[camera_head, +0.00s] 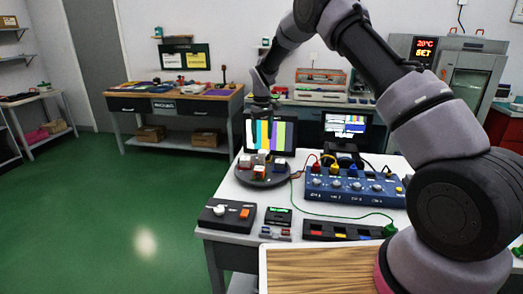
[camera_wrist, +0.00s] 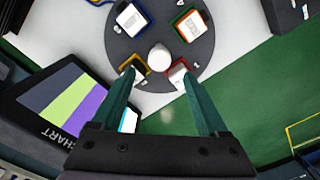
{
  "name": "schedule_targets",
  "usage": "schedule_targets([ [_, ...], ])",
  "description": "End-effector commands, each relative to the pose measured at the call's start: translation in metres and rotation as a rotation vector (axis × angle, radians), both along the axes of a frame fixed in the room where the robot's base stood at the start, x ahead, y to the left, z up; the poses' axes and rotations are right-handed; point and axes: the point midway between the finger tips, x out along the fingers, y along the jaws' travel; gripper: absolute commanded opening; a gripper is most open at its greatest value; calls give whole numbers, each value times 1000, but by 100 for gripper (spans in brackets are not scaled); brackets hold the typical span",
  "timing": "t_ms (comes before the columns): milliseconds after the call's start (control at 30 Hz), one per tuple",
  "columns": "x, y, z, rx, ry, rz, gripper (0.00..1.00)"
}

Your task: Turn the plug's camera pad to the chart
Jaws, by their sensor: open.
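A dark round turntable (camera_head: 281,182) stands on the white bench, with several small camera pads on it. In the wrist view the turntable (camera_wrist: 160,18) has a white central knob (camera_wrist: 159,58). Around it are a blue-edged pad (camera_wrist: 132,19), a green-edged pad with orange (camera_wrist: 190,25), a yellow-edged pad (camera_wrist: 134,66) and a red-edged pad (camera_wrist: 178,72). The colour-bar chart (camera_head: 268,135) stands behind the turntable; its screen (camera_wrist: 65,105) shows lower left. My gripper (camera_wrist: 160,76) is open and empty above the turntable, its fingertips over the yellow and red pads.
A blue box (camera_head: 350,188) with red, yellow and blue plugs stands right of the turntable. A green cable runs from it to a green plug (camera_head: 390,230) by a dark slotted strip (camera_head: 340,231). A black switch box (camera_head: 226,214) sits at the front left. A monitor (camera_head: 345,125) stands behind.

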Motion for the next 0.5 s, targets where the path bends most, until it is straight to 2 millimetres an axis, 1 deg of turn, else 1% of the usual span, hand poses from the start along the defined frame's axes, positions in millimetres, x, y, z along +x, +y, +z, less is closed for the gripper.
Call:
schedule_targets([
  [33, -1, 0, -12, -1, 3, 0, 77],
  [200, -1, 0, -41, -1, 3, 0, 77],
  [333, -1, 0, -55, 0, 1, -1, 77],
  [500, 0, 0, -63, 1, 1, -1, 77],
])
